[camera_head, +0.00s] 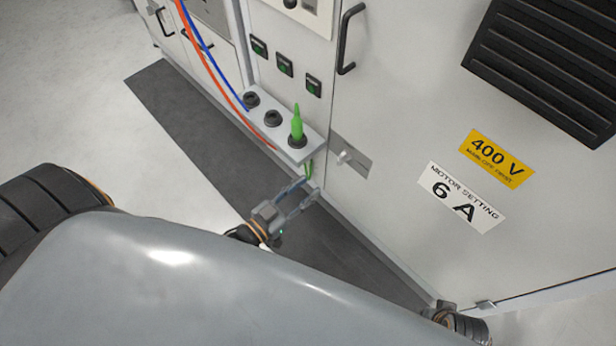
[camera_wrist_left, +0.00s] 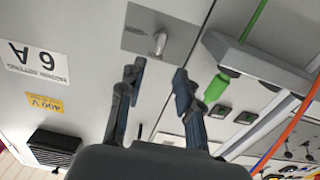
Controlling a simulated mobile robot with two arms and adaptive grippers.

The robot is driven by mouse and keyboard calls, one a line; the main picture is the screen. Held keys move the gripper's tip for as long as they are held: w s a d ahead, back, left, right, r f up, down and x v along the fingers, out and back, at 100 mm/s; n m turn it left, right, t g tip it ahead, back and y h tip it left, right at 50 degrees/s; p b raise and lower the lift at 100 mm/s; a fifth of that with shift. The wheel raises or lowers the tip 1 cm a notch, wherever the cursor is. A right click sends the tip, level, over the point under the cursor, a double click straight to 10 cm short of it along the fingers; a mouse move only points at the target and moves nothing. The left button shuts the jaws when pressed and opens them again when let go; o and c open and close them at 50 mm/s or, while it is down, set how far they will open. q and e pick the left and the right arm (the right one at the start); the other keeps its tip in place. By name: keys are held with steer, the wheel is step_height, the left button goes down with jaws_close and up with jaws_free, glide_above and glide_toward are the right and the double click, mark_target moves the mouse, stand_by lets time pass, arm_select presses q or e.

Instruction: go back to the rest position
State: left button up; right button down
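My left gripper (camera_head: 308,193) is in front of the cabinet, below and beside the grey socket shelf (camera_head: 297,153). In the left wrist view its two fingers (camera_wrist_left: 158,84) stand apart with nothing between them, so it is open and empty. A green plug (camera_head: 297,127) stands upright at the right-hand socket of the shelf, apart from the gripper. The plug (camera_wrist_left: 216,88) also shows just right of the fingers in the left wrist view. A dark part of my right arm shows at the bottom right of the head view; its finger state is unclear.
Red (camera_head: 222,84) and blue (camera_head: 205,50) cables run down to the shelf. A small latch (camera_head: 344,157) sticks out of the cabinet door (camera_head: 400,110), near the left gripper. A black handle (camera_head: 347,40) is above. Dark mat (camera_head: 190,125) and pale floor lie clear at left.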

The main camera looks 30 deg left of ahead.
stand_by(0.4)
